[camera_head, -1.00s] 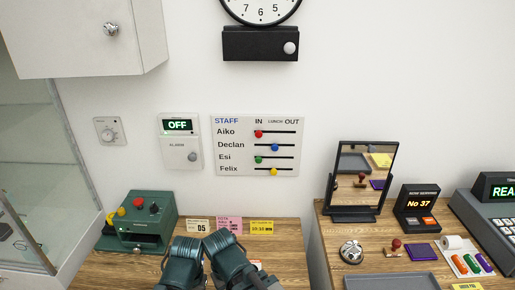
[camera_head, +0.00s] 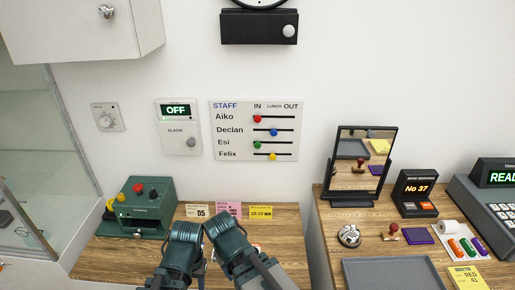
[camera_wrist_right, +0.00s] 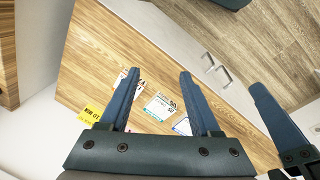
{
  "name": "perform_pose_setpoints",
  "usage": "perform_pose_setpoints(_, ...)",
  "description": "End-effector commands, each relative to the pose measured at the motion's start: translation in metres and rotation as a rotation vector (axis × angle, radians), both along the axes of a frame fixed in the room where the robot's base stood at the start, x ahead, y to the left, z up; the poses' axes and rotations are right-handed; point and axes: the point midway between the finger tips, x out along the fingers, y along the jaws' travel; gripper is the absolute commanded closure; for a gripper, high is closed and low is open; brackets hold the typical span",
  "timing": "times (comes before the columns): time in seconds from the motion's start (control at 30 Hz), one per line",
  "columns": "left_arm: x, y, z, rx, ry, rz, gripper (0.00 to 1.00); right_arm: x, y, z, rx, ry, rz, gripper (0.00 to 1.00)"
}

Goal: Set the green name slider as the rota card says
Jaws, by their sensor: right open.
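The staff board (camera_head: 285,152) hangs on the wall in the head view. Its green knob (camera_head: 257,145), in the Esi row, sits at the left end of its slot, under IN. Small cards lie on the left desk, among them a pink card (camera_head: 229,207); its print is too small to read, and I cannot tell which is the rota card. My left gripper (camera_head: 184,238) and right gripper (camera_head: 227,238) are side by side over this desk, below the board. The right gripper's fingers (camera_wrist_right: 160,73) are apart and empty above the cards. The left gripper's fingertips are not clearly shown.
The red, blue and yellow knobs share the board. An alarm panel (camera_head: 178,127) reading OFF is left of it. A green machine (camera_head: 140,207) stands on the left desk. A mirror (camera_head: 360,160), bell (camera_head: 349,236) and tray (camera_head: 372,262) are on the right desk.

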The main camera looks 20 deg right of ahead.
Motion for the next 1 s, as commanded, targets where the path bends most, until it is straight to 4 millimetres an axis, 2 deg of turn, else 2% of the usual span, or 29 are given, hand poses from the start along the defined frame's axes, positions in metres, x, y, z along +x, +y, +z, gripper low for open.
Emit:
perform_pose_setpoints(0.07,0.0,0.001,-0.009,0.0,0.0,0.0,0.5,0.034,-0.027,-0.001,-0.07,-0.155,-0.104,0.36)
perform_pose_setpoints(0.17,0.0,0.003,-0.019,0.0,0.0,0.0,0.5,0.089,-0.071,0.015,-0.169,-0.441,-0.247,0.36)
perform_pose_setpoints(0.2,0.0,0.004,-0.023,0.0,0.0,0.001,0.5,0.11,-0.088,0.026,-0.2,-0.565,-0.291,0.36)
perform_pose_setpoints(0.3,0.0,0.007,-0.031,0.0,0.001,0.001,0.5,0.155,-0.12,0.063,-0.245,-0.865,-0.348,0.36)
perform_pose_setpoints(0.4,0.0,0.009,-0.039,0.0,0.0,0.001,0.5,0.188,-0.137,0.101,-0.244,-1.123,-0.336,0.36)
perform_pose_setpoints(0.5,0.0,0.011,-0.046,0.0,0.0,0.002,0.5,0.21,-0.138,0.131,-0.211,-1.308,-0.274,0.36)
perform_pose_setpoints(0.6,0.0,0.013,-0.05,0.0,0.001,0.002,0.5,0.223,-0.133,0.149,-0.166,-1.419,-0.201,0.36)
perform_pose_setpoints(0.73,0.0,0.014,-0.053,0.0,0.001,0.002,0.5,0.231,-0.124,0.159,-0.121,-1.483,-0.128,0.36)
perform_pose_setpoints(1.0,0.0,0.015,-0.053,0.0,0.001,0.002,0.5,0.235,-0.119,0.164,-0.097,-1.503,-0.092,0.36)
